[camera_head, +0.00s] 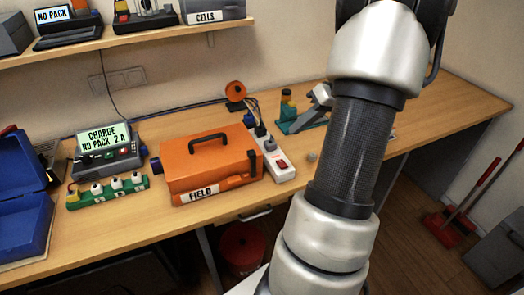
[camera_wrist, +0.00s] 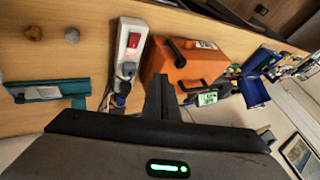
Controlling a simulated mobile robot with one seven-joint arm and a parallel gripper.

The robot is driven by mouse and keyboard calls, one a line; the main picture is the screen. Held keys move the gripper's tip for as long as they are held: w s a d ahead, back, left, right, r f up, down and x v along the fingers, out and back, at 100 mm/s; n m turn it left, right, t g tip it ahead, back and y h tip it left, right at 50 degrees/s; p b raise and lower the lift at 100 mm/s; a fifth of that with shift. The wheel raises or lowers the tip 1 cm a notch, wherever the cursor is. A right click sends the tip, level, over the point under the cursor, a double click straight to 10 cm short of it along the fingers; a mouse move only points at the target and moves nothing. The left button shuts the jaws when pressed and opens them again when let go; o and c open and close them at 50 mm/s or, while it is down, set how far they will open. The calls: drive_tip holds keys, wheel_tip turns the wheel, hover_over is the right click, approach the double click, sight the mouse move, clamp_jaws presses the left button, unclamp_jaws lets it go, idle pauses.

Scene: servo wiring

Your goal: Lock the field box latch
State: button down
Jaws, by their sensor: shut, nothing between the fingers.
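The orange field box (camera_head: 205,160) sits on the bench with its lid down, a black handle on top and a FIELD label on the front. A short dark lever (camera_head: 252,162), which looks like the latch, is at the front's right end. The box (camera_wrist: 205,65) also shows in the wrist view, with the dark lever (camera_wrist: 178,52) sticking out from it. I cannot tell whether the latch is locked. My gripper (camera_wrist: 158,88) is shut and empty, pointing toward the box's side in the wrist view; their gap is unclear.
A white power strip (camera_head: 275,158) with plugs stands right beside the box. A charger (camera_head: 105,147) and green socket board (camera_head: 108,190) are to its left, then an open blue case (camera_head: 22,205). A teal stand (camera_head: 300,118) is behind right. The front right bench is fairly clear.

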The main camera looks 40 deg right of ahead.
drive_tip(key=shift+w, duration=0.1)
drive_tip(key=p, duration=0.2)
approach(252, 164)
drive_tip(key=w+f, duration=0.2)
drive_tip(key=w, duration=0.2)
drive_tip(key=shift+s+d+f, duration=0.15)
drive_tip(key=shift+d+f, duration=0.1)
drive_tip(key=shift+f, duration=0.05)
